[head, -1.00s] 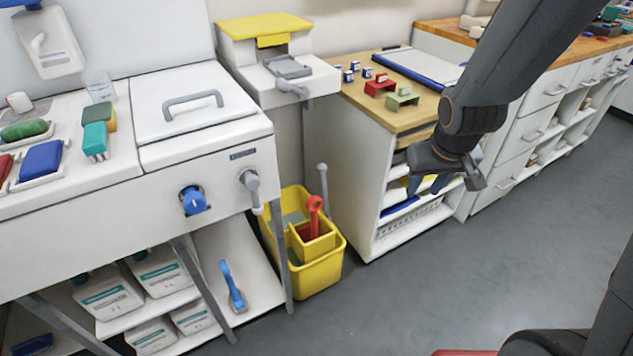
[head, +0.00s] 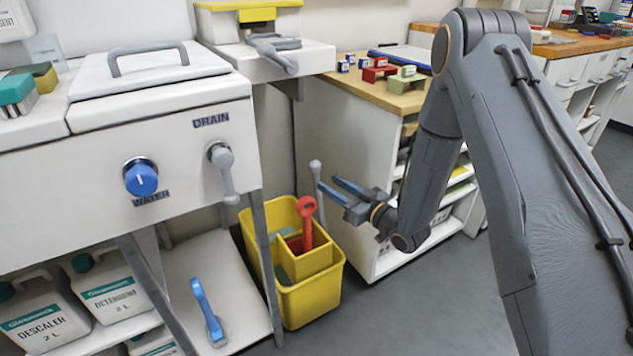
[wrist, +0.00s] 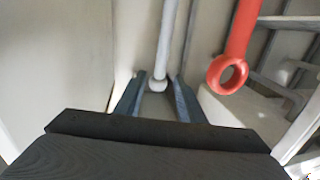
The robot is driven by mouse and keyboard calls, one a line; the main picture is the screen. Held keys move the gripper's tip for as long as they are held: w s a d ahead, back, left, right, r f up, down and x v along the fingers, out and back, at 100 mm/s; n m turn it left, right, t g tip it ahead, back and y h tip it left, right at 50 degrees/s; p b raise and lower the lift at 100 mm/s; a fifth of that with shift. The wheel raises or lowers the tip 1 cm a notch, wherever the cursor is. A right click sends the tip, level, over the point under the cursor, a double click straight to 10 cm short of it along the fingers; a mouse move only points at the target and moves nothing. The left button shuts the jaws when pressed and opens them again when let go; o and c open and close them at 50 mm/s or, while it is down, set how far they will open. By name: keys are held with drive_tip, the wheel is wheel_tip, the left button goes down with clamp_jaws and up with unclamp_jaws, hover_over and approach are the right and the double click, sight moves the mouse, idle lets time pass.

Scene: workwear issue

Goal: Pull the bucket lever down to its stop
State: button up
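The yellow bucket (head: 312,302) stands on the floor beside the sink unit. A grey lever (head: 315,166) with a rounded end rises upright at its back right. A red handle with a ring end (head: 306,207) stands up from the bucket's inner compartment. My gripper (head: 327,181) is open, just right of the lever's upper part. In the wrist view, the lever's round end (wrist: 157,85) appears between my two fingers (wrist: 159,77), with gaps on both sides. I cannot tell its depth between them. The red ring (wrist: 228,74) is right of the fingers there.
The sink unit with a blue water knob (head: 141,178) and grey drain lever (head: 223,172) is at left. A blue brush (head: 207,312) lies on its lower shelf. A white shelf cabinet (head: 345,160) stands close behind my gripper. The grey floor (head: 425,310) in front is clear.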

sight(319, 177)
drive_tip(key=b+x, duration=0.1)
drive_tip(key=x, duration=0.6)
drive_tip(key=shift+w+a, duration=0.2)
drive_tip(key=shift+c, duration=0.5)
clamp_jaws()
